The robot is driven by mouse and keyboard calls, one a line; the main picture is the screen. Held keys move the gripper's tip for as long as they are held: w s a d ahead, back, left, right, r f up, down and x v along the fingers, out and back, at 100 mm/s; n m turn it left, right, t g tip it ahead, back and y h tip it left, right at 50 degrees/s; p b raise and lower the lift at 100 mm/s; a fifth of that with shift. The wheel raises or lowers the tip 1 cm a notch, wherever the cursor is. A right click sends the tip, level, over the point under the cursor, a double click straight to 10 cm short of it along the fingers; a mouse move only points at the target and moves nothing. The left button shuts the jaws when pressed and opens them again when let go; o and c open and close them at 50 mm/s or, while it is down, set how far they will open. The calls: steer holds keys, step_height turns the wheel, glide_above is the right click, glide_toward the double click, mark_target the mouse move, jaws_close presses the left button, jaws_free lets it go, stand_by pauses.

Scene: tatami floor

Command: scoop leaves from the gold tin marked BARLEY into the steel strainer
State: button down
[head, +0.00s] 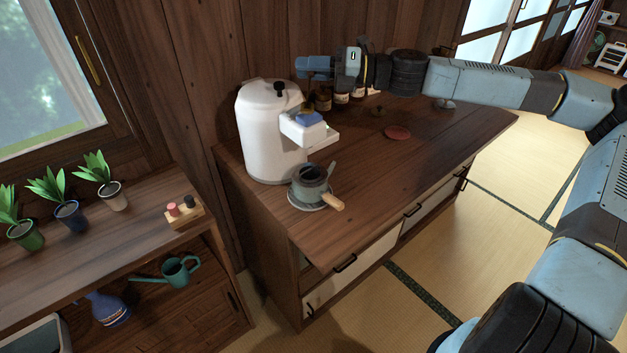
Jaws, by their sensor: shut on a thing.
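My gripper (317,67) is at the back of the wooden counter, above a row of small containers. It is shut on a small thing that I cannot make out. The containers, brownish with pale labels (341,98), stand partly hidden under and behind my gripper. Their labels are too small to read, so I cannot tell which is the BARLEY tin. A dark grey pot (311,180) with a light wooden handle (334,203) stands on a round plate at the counter's front left. Something thin slants up at its rim. I cannot clearly make out the steel strainer.
A white water boiler (266,125) stands behind the pot. A reddish round coaster (397,132) and a small dark object (378,112) lie on the counter (420,160). The counter's right part is mostly clear. A shelf with potted plants (70,215) is at left.

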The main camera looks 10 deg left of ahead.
mark_target(305, 105)
steer(key=shift+w+f+m, duration=0.15)
steer(key=shift+m, duration=0.15)
steer(key=shift+s+r+n, duration=0.55)
steer(key=shift+s+n, duration=0.1)
steer(key=shift+n, duration=0.45)
steer(key=shift+s+d+r+n, duration=0.1)
steer(key=shift+s+r+n, duration=0.2)
steer(key=shift+s+n, duration=0.6)
steer(key=shift+s+d+r+n, duration=0.1)
steer(key=shift+s+r+n, duration=0.15)
steer(key=shift+s+n, duration=0.6)
steer(key=shift+n, duration=0.95)
steer(key=s+f, duration=0.1)
steer(key=s+b, duration=0.1)
steer(key=s+f, duration=0.1)
steer(key=shift+s+d+f, duration=0.1)
steer(key=shift+s+f, duration=0.2)
steer(key=shift+s, duration=0.1)
steer(key=s+f+n+b, duration=0.1)
steer(key=s+f+n, duration=0.1)
steer(key=f, duration=0.4)
steer(key=s+f+n+b, duration=0.2)
steer(key=s+f, duration=0.2)
steer(key=f, duration=0.3)
steer(key=shift+s+d+f, duration=0.2)
steer(key=shift+s+f, duration=0.05)
steer(key=shift+f, duration=0.05)
